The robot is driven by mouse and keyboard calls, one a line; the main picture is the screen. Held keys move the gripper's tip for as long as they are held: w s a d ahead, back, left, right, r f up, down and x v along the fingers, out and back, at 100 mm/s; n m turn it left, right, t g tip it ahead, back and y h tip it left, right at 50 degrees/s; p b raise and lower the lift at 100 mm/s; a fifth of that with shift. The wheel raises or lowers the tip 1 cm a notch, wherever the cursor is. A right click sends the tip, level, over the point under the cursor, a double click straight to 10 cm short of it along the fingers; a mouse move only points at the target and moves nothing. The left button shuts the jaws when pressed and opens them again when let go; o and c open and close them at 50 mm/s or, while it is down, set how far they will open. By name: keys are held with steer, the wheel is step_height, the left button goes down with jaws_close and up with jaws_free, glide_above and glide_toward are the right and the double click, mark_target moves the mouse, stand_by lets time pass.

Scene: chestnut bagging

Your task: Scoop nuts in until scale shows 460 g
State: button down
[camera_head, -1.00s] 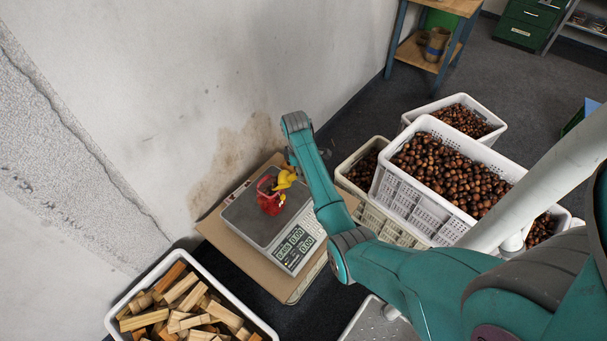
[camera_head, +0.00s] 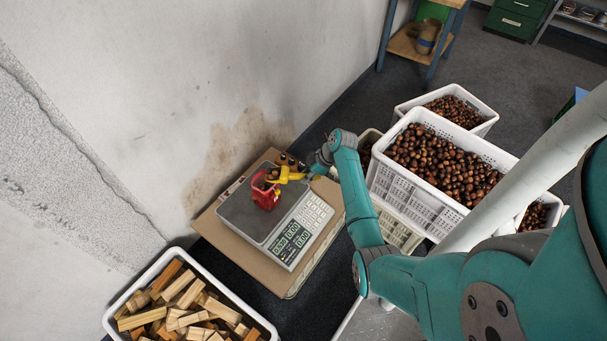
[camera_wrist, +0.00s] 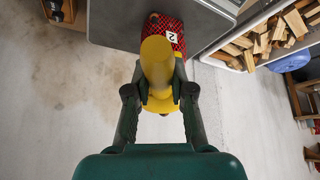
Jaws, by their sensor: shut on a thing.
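A red-and-black checked bag (camera_head: 265,194) stands on the plate of the scale (camera_head: 240,213). It also shows in the wrist view (camera_wrist: 168,26), with a white tag marked 2. My gripper (camera_head: 303,173) is shut on a yellow scoop (camera_head: 287,176), at the bag's upper right side. In the wrist view, the fingers of my gripper (camera_wrist: 159,97) hold the yellow scoop (camera_wrist: 157,62) between them, and it covers part of the bag. The scale's display (camera_head: 291,241) is lit, but its digits are too small to read surely.
White crates of chestnuts (camera_head: 420,193) stand right of the scale, partly behind my arm. A white crate of wood blocks (camera_head: 122,302) stands at front left. The scale rests on a cardboard-topped stand (camera_head: 222,236) near the stained wall (camera_head: 225,80).

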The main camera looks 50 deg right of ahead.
steer(key=shift+r, duration=0.1)
steer(key=shift+r, duration=1.4)
stand_by(1.7)
